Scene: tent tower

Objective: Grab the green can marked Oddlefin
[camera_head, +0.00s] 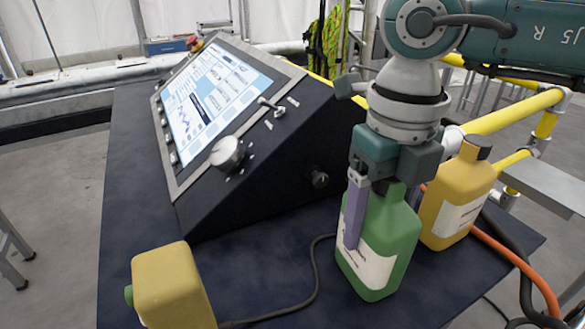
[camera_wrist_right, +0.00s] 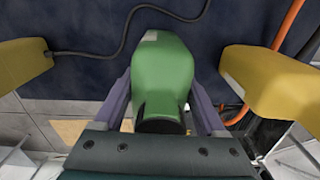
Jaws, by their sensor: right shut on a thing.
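The green can (camera_head: 392,226) stands upright on the dark table, with a white label on its front whose text is too small to read. My right gripper (camera_head: 354,240) comes down from above and is shut on the green can. In the right wrist view the can (camera_wrist_right: 162,75) sits between the two purple fingers of my right gripper (camera_wrist_right: 162,95), with its dark cap toward the palm. The far finger is hidden behind the can in the head view. My left gripper is not in view.
A yellow can (camera_head: 462,190) stands close to the right of the green one. A console with a screen (camera_head: 215,95) fills the table's middle. A black cable (camera_head: 312,270) and an orange hose (camera_head: 515,262) run nearby.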

